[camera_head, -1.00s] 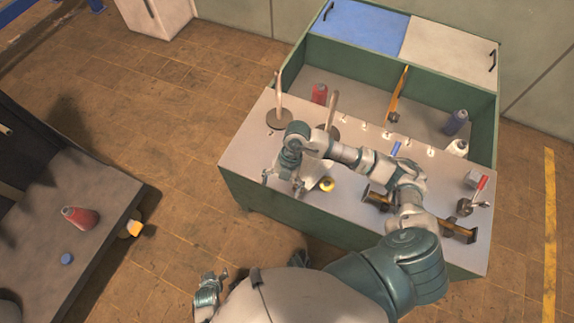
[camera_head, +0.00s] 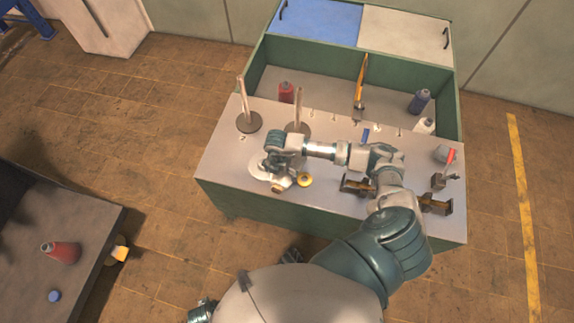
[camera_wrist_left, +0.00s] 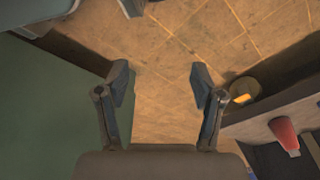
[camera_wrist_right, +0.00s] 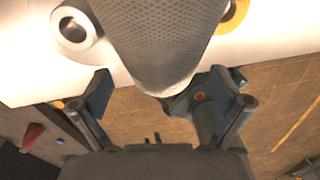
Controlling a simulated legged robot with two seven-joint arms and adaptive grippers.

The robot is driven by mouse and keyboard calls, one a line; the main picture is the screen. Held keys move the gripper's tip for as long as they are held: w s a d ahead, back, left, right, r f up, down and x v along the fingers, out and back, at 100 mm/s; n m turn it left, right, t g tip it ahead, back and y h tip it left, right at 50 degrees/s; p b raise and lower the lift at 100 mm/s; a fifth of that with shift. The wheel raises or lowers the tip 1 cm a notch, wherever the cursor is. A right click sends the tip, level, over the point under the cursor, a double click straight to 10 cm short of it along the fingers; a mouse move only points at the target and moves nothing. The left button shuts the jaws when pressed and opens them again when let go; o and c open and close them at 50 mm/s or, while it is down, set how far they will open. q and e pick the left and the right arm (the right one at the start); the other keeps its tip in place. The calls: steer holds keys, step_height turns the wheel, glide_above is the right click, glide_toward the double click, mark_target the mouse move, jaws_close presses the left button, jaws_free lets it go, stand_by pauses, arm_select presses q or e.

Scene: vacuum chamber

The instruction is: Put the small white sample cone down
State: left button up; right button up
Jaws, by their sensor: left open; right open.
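In the right wrist view, a pale cone with a mesh-like texture (camera_wrist_right: 160,45) reaches down from the top edge, its blunt tip between the fingers of my right gripper (camera_wrist_right: 165,92). These fingers are spread, with gaps to the cone. In the head view, my right gripper (camera_head: 276,181) is low over the left front of the workbench, beside a whitish rounded shape (camera_head: 257,168) that is probably the cone, partly hidden by the wrist. My left gripper (camera_wrist_left: 160,88) is open and empty above the floor in the left wrist view; only part of that arm shows at the head view's bottom edge.
The workbench (camera_head: 225,165) holds two upright rods on round bases (camera_head: 249,123), a yellow round piece (camera_head: 305,180), dark-and-orange brackets (camera_head: 436,205) and a red-handled clamp (camera_head: 441,178). Bottles stand in the rear bin.

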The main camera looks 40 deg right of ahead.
step_height(320, 180, down, 5)
steer(key=shift+s+d+r+b, duration=0.1)
steer(key=shift+d+b, duration=0.05)
steer(key=shift+b, duration=0.25)
arm_select(q)
steer(key=shift+w+r, duration=0.2)
steer(key=shift+r, duration=0.35)
steer(key=shift+w+r, duration=0.2)
steer(key=shift+r, duration=0.3)
arm_select(e)
steer(key=shift+c, duration=0.3)
steer(key=c, duration=1.2)
steer(key=shift+r, duration=0.2)
